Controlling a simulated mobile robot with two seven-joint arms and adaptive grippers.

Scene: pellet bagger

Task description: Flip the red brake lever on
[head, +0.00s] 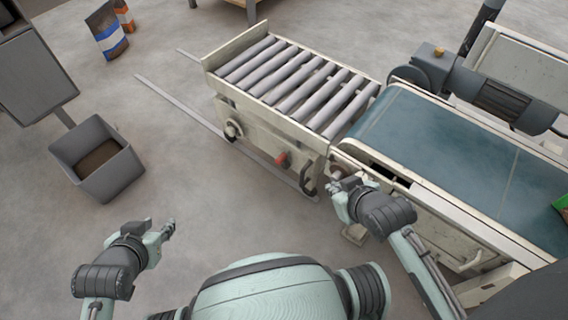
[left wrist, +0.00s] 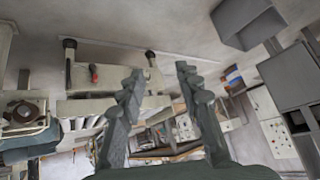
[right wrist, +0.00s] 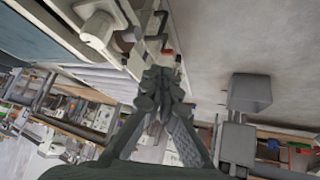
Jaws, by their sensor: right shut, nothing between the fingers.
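The red brake lever (head: 283,160) is on the side of the roller cart (head: 262,122), near its front corner. It also shows as a small red piece in the left wrist view (left wrist: 94,72) and in the right wrist view (right wrist: 167,51). My right gripper (head: 340,184) is shut and empty, beside the conveyor's near corner, to the right of the lever and apart from it. Its closed fingertips fill the middle of the right wrist view (right wrist: 160,74). My left gripper (head: 170,229) is open and empty over bare floor, well left of the lever.
The blue belt conveyor (head: 440,150) stands against the right end of the roller cart. A grey bin (head: 118,178) stands at the left. Floor rails (head: 185,112) run beside the cart. The floor between the bin and the cart is clear.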

